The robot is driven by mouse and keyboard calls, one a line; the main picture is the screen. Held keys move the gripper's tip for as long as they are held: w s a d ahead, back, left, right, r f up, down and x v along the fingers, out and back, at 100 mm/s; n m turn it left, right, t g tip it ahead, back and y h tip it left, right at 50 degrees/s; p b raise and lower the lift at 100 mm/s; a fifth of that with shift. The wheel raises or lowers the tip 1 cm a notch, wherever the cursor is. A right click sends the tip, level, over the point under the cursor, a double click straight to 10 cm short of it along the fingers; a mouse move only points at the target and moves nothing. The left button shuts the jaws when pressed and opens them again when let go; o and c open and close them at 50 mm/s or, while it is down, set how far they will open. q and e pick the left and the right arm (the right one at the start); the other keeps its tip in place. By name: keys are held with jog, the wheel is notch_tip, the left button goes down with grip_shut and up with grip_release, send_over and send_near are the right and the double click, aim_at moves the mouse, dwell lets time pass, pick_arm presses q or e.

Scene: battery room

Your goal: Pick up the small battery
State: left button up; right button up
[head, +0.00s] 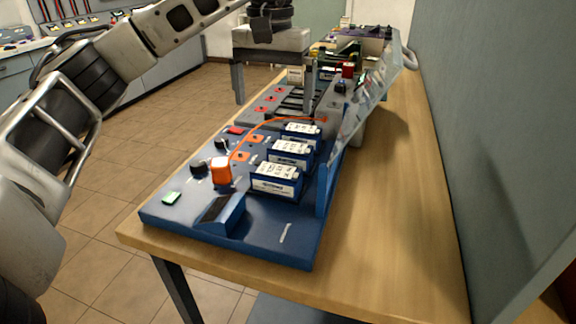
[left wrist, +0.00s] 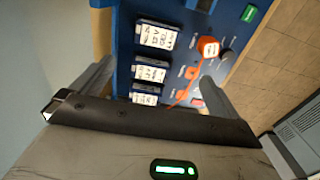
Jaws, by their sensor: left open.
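Three blue batteries with white labelled tops stand in a row on a blue board: a near one (head: 277,178), a middle one (head: 290,152) and a far one (head: 302,130). The far one looks smallest, but it is also farthest away. The left wrist view shows the near (left wrist: 157,36), middle (left wrist: 150,72) and far (left wrist: 145,97) batteries, the last partly hidden by my gripper body. My left gripper (head: 274,98) is open and empty, fingers pointing down, beyond and above the row. My right gripper is not in view.
The blue board (head: 180,221) lies on a wooden table (head: 385,215). An orange cable (head: 262,125) runs beside the batteries, near an orange plug (head: 221,171) and black knobs. A clear upright panel (head: 358,105) stands right of the row. The table's right side is bare.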

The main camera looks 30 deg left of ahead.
pick_arm(q)
send_over(276, 170)
jog(key=f, duration=0.9)
jog(key=shift+a+f, duration=0.2)
jog(key=shift+f, duration=0.1)
jog(key=shift+d+f, duration=0.2)
jog(key=shift+f, duration=2.95)
jog(key=c, duration=0.9)
jog(key=shift+r, duration=0.1)
jog(key=shift+c, duration=1.4)
